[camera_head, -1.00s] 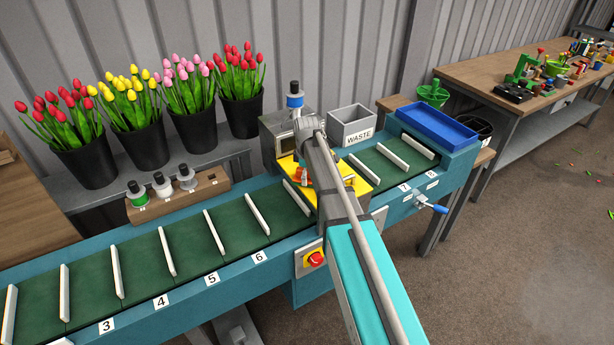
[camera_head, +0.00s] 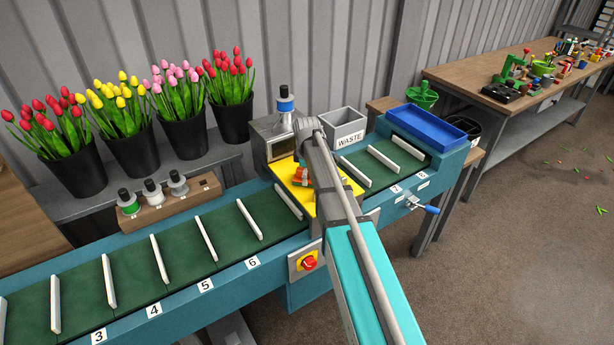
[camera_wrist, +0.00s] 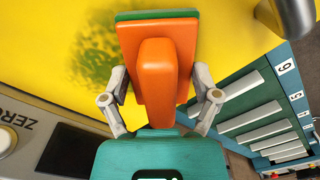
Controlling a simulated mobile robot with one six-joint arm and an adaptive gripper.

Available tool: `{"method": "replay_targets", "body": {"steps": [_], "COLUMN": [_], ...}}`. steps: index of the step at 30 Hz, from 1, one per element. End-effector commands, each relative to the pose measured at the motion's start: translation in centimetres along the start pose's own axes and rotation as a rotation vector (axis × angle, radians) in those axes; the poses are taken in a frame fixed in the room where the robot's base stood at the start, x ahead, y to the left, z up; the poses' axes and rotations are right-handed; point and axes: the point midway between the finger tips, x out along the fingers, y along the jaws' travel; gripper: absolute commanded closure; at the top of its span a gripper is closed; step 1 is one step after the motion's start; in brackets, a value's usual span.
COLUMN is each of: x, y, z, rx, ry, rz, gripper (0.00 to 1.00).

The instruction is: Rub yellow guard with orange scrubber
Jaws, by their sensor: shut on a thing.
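The yellow guard (camera_head: 290,178) sits over the conveyor; its flat yellow face fills much of the wrist view (camera_wrist: 60,50), with a dark greenish smudge (camera_wrist: 98,50) left of the scrubber. The orange scrubber (camera_wrist: 158,60), an orange block with a raised grip and a green pad edge, is between the fingers of my gripper (camera_wrist: 160,100). My gripper is shut on the scrubber's grip, one finger each side. The scrubber is over the yellow face; whether its pad touches it, I cannot tell. In the head view my arm hides part of the guard and most of the scrubber (camera_head: 299,176).
The green conveyor (camera_head: 180,258) with white dividers runs either side of the guard. A grey waste bin (camera_head: 344,128) and a blue tray (camera_head: 427,128) stand to the right. A red stop button (camera_head: 309,262) is on the front. Tulip buckets (camera_head: 135,155) stand behind, left.

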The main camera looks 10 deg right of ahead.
Motion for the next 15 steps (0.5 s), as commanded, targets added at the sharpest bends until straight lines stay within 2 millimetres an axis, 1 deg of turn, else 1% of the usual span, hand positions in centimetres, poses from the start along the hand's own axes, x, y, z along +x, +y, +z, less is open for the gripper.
{"method": "replay_targets", "body": {"steps": [5,15], "x": [0.1,0.2], "y": [0.4,1.9], "z": [0.4,1.8], "rx": [0.000,0.001], "ry": [0.000,0.000], "rz": [0.000,0.000], "gripper": [0.59,0.59]}}
